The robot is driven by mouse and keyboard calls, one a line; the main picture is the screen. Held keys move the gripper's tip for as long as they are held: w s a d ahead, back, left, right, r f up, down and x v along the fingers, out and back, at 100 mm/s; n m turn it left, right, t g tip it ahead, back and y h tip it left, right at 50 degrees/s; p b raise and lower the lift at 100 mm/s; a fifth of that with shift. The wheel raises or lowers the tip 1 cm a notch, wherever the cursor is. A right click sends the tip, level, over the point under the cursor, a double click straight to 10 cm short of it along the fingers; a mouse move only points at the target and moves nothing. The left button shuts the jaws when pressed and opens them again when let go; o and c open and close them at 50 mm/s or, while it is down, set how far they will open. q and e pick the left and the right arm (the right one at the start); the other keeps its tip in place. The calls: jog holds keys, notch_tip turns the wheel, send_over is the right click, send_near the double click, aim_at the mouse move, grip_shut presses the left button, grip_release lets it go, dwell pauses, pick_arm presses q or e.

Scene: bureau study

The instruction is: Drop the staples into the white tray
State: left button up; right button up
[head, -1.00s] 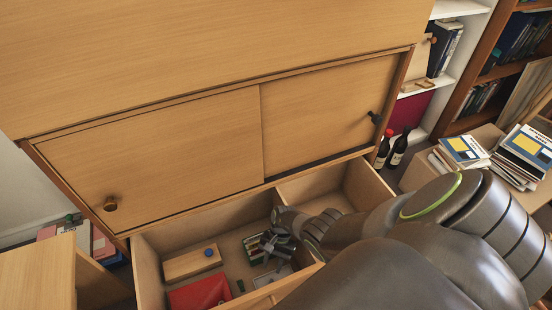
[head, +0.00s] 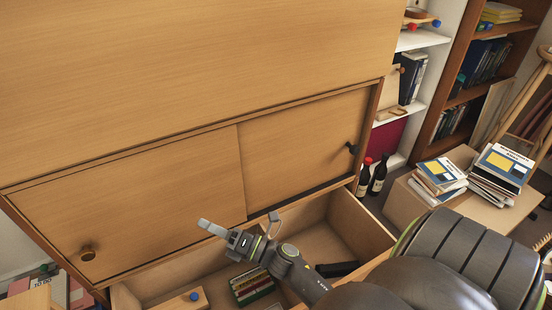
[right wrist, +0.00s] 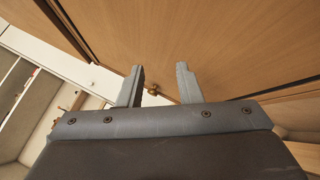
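My right gripper (head: 241,222) is above the open drawer (head: 132,300), in front of the cabinet's sliding doors. Its fingers are spread with nothing between them, as the right wrist view (right wrist: 159,82) also shows. A row of small dark green, yellow and red items (head: 252,286) lies in the drawer below the gripper; I cannot tell whether these are the staples. I cannot make out a white tray in either view. My left gripper is not in view.
A black object (head: 337,269) lies in the right compartment. Two dark bottles (head: 371,176) stand right of the cabinet. Stacked books (head: 440,178) sit on a box at the right.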

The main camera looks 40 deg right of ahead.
jog(key=s+d+r+m+t+h, duration=0.2)
jog(key=s+r+m, duration=0.3)
jog(key=r+m, duration=0.3)
jog(key=s+d+r+m+t+h, duration=0.2)
jog(key=s+r+m+t+h, duration=0.1)
jog(key=r+m, duration=0.4)
jog(key=s+d+r+m+t+h, duration=0.2)
jog(key=s+r+m+h, duration=0.3)
jog(key=m, duration=0.7)
notch_tip(320, 180, up, 4)
jog(key=shift+s+d+f+t, duration=0.25)
jog(key=shift+s+d, duration=0.35)
jog(key=shift+s, duration=0.4)
jog(key=shift+s, duration=0.1)
